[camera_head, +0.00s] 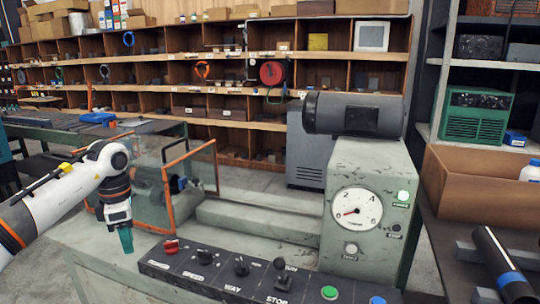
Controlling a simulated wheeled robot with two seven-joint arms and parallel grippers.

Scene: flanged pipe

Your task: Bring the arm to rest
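My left arm (62,192), white with orange and yellow marks, comes in from the left edge. Its gripper (126,240) points down with green fingertips, above the left end of the machine bed and left of the control panel (205,278). The fingers look close together, but I cannot tell whether they are open or shut. I see nothing clearly held in them. My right gripper is not in view.
The green-grey machine has a gauge (356,212), and its black panel carries a red knob (171,246). An orange-framed clear guard (190,180) stands just behind my gripper. At right are a cardboard box (475,186) and a dark blue-banded cylinder (503,264).

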